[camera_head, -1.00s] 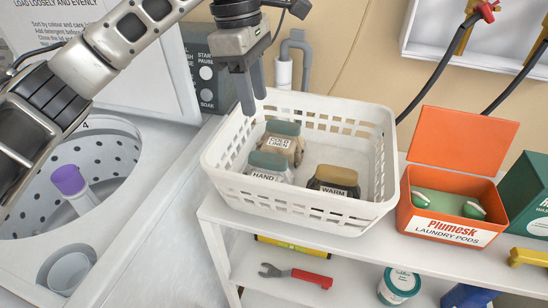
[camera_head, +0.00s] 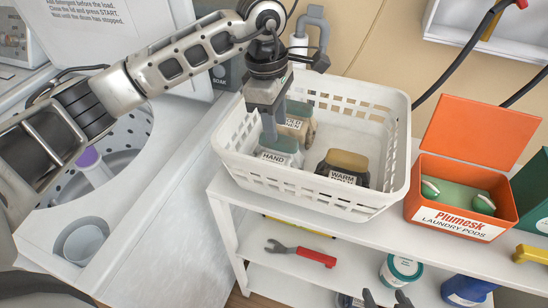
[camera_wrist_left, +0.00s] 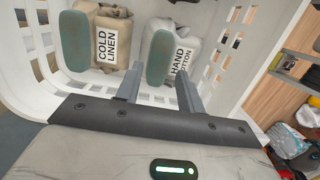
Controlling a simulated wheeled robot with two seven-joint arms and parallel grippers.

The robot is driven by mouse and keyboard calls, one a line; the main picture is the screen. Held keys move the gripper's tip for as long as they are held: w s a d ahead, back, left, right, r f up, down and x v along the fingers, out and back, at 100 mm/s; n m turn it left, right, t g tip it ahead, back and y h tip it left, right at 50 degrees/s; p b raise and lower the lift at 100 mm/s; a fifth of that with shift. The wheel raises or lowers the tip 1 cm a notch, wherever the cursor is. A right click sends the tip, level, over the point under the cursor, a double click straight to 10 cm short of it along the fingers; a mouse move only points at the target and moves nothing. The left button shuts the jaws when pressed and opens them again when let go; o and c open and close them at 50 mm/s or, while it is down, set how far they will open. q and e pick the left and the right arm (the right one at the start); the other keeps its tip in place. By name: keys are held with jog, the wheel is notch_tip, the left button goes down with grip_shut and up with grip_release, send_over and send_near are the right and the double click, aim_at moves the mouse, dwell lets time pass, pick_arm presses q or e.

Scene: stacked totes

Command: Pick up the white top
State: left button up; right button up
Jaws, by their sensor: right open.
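The white basket (camera_head: 385,190) holds several soft bundles. The palest, labelled HAND COTTON, is a whitish bundle with a teal-green end (camera_head: 277,150); it also shows in the left wrist view (camera_wrist_left: 180,65). I cannot tell for certain that it is the white top. My left gripper (camera_head: 271,128) points down into the basket, just over this bundle. In the left wrist view its fingers (camera_wrist_left: 160,92) are apart, and I cannot tell whether they touch the bundle. My right gripper (camera_head: 387,298) is open and empty at the bottom edge.
The COLD LINEN bundle (camera_head: 297,122) lies behind, and the WARM bundle (camera_head: 343,168) lies to the right in the basket. The orange pod box (camera_head: 465,210) stands right of the basket on the white shelf (camera_head: 390,237). The open washer is at left.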

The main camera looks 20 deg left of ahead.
aim_at(285, 152)
pick_arm(q)
jog(key=shift+d+f+p, duration=0.15)
jog(key=shift+f+p, duration=0.15)
jog(key=shift+f, duration=1.55)
grip_shut()
